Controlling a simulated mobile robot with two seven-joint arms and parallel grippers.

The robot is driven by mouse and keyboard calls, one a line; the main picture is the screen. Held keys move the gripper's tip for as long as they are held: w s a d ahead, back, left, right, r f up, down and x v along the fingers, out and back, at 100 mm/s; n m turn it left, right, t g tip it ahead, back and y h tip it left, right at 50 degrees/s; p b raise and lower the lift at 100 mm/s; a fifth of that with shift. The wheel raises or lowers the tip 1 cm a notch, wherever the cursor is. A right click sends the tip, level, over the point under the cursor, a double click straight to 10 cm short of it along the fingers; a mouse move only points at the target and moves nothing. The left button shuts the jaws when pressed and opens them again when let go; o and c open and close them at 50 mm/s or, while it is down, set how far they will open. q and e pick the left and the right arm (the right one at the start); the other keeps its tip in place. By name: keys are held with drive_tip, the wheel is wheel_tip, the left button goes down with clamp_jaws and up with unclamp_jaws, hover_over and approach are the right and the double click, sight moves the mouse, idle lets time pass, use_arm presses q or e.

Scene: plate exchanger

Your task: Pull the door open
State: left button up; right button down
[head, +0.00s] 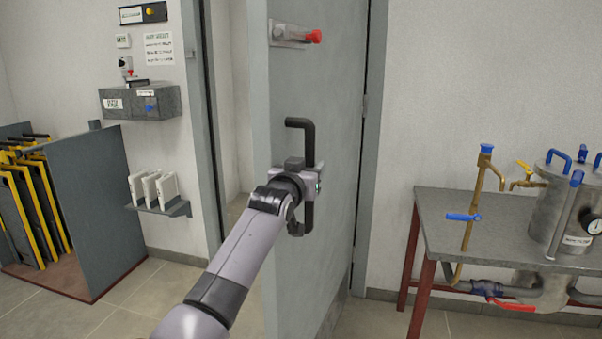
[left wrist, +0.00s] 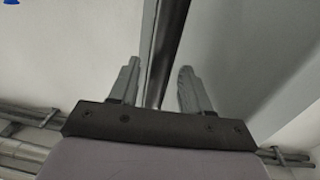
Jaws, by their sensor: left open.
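The grey door (head: 335,85) stands ajar, with a gap between its left edge and the frame and its hinges on the right. Its black bar handle (head: 307,130) is upright on the door face. My left gripper (head: 312,183) is at the middle of the handle and hides part of it. In the left wrist view the two fingers of the open gripper (left wrist: 158,85) are spread apart, and a dark bar (left wrist: 170,45), which looks like the handle, runs between them. I cannot tell whether a finger touches it. My right gripper is not in view.
A red-knobbed latch (head: 300,36) sits above the handle. On the right, a table (head: 440,215) holds brass piping and a steel vessel (head: 560,205). On the left are a wall box (head: 140,103), a small shelf (head: 160,208) and a rack with yellow frames (head: 90,200). Floor shows between rack and door.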

use_arm(q)
drive_tip(key=shift+v, duration=2.45)
drive_tip(key=shift+d+r, duration=0.1)
drive_tip(key=shift+s, duration=0.1)
